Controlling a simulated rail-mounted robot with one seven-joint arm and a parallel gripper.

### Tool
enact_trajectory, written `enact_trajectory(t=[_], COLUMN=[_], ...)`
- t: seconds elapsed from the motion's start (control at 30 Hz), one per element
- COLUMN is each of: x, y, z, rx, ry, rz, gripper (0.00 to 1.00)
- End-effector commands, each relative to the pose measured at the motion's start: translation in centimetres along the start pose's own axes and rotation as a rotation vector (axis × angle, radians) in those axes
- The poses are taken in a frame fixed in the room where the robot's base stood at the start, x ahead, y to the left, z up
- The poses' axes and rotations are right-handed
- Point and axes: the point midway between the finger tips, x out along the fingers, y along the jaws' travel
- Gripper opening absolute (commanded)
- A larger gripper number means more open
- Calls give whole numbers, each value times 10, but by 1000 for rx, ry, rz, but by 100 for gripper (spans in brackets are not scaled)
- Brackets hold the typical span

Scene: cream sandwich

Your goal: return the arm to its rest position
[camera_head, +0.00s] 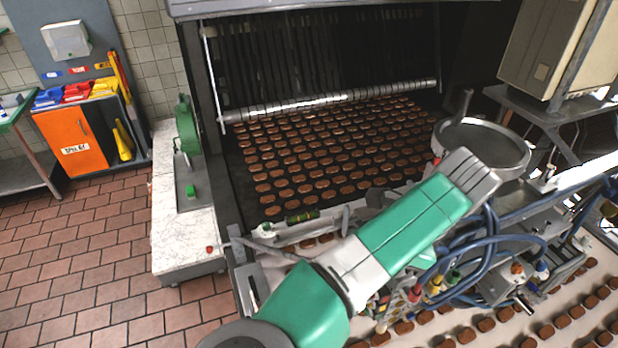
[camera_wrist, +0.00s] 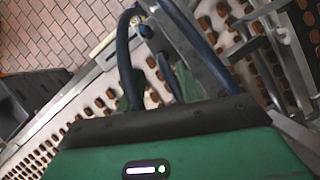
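My arm (camera_head: 400,230), green with white and grey sections, reaches from the bottom middle up to the right in the head view. Its far end is a grey ribbed part beside a round metal drum (camera_head: 482,145). I cannot make out any gripper fingers in either view. In the wrist view a green casing (camera_wrist: 180,150) with a dark upper edge and a lit indicator fills the lower part. It hides what lies behind it. No held thing shows.
Rows of brown biscuits (camera_head: 330,155) lie on a dark belt behind the arm. Blue hoses (camera_head: 480,265) and machine parts crowd the right. More biscuits lie on a pale conveyor (camera_head: 460,335) at the front right. The tiled floor (camera_head: 80,265) at left is clear near an orange cabinet (camera_head: 75,140).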

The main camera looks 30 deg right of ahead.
Motion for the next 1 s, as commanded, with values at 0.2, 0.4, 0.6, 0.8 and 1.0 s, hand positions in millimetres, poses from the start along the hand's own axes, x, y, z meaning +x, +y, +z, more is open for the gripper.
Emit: enact_trajectory(t=[0.2,0.4,0.6,0.8,1.0], x=[-5,-123,-231,-244,-228], y=[-3,-44,-35,50,154], z=[-10,-52,90,250,342], rx=[-11,-340,-889,-1324,-1571], ry=[45,652,1159,1338,1303], rz=[-43,-577,-1082,-1511,-1874], gripper=[36,36,36,36,36])
